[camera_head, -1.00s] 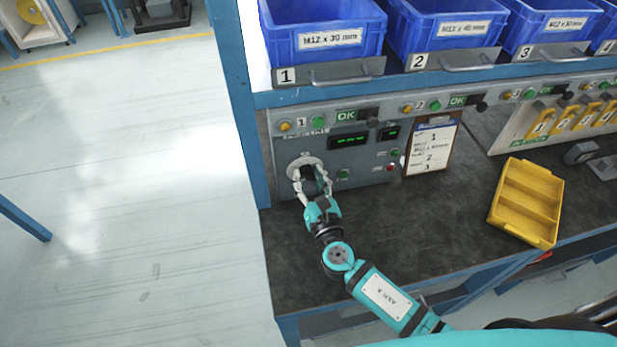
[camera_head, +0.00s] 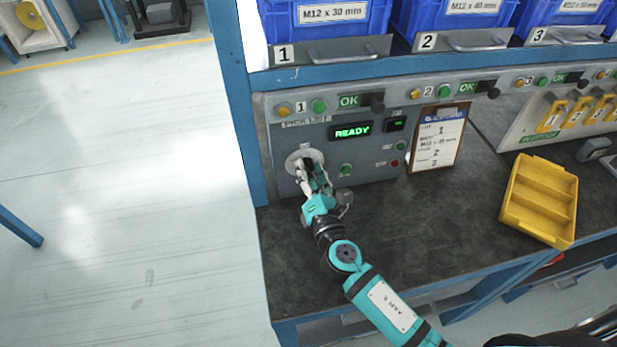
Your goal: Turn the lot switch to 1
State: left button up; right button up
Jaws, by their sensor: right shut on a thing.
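The lot switch sits at the left of the grey control panel (camera_head: 376,160). Its round pale dial plate (camera_head: 293,160) shows around my fingers, but the knob and its pointer are mostly hidden, so I cannot read its position. My right gripper (camera_head: 306,163) reaches up from below and is shut on the switch knob. The panel display (camera_head: 352,131) reads READY in green. My left gripper is not in view.
Blue bins (camera_head: 326,22) stand on the shelf above the panel. A clipboard (camera_head: 440,136) leans at the panel's right. A yellow tray (camera_head: 540,200) lies on the dark bench top (camera_head: 410,240), which is clear between the tray and my arm. A blue post (camera_head: 240,110) stands at the left.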

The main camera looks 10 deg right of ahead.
jog(key=shift+m+b, duration=0.3)
jog(key=shift+m, duration=0.3)
jog(key=o, duration=1.1)
jog(key=shift+o, duration=0.2)
jog(key=shift+s, duration=0.1)
jog(key=s, duration=1.2)
jog(key=shift+d+f, duration=0.3)
jog(key=shift+d, duration=0.05)
